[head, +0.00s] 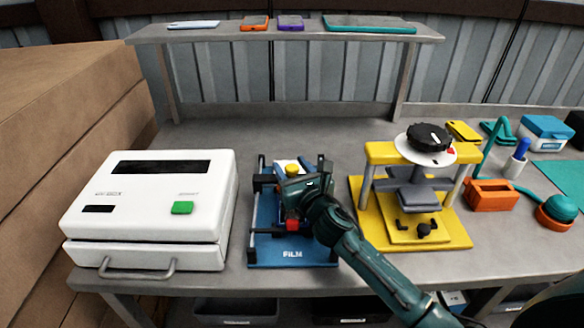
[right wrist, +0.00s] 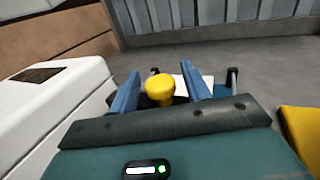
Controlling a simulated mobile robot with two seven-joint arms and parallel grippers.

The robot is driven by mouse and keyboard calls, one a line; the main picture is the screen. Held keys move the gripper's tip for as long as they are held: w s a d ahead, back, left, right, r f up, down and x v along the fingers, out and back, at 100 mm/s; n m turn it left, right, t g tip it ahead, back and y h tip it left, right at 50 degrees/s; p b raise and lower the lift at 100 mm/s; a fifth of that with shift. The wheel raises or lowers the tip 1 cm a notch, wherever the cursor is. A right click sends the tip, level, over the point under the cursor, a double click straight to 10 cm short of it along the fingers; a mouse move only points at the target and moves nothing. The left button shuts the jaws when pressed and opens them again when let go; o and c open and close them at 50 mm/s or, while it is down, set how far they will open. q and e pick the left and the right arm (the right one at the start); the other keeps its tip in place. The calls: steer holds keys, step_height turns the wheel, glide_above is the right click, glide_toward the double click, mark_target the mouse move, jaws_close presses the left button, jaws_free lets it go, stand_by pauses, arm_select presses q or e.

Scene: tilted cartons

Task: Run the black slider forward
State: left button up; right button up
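The blue film device (head: 265,236), marked FILM, stands on the table with black rails and posts at its sides. A yellow knob (head: 291,169) shows above it, near a white part; the knob also shows in the right wrist view (right wrist: 159,88). Dark parts show around the knob, but my gripper hides most of the black slider. My right gripper (head: 298,182) is over the device. In the right wrist view its two blue fingers are apart, one on each side of the knob, with small gaps visible. My left gripper is not in view.
A white machine (head: 150,200) with a green button stands close on the left. A yellow press (head: 410,200) with a black dial stands on the right. Orange and teal items lie farther right. A raised shelf (head: 290,34) spans the back. Bare grey table lies behind the device.

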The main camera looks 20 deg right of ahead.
steer(key=s, duration=0.4)
steer(key=s+d, duration=0.1)
steer(key=s, duration=0.3)
steer(key=s+b, duration=0.1)
steer(key=s, duration=0.4)
steer(key=shift+d, duration=0.25)
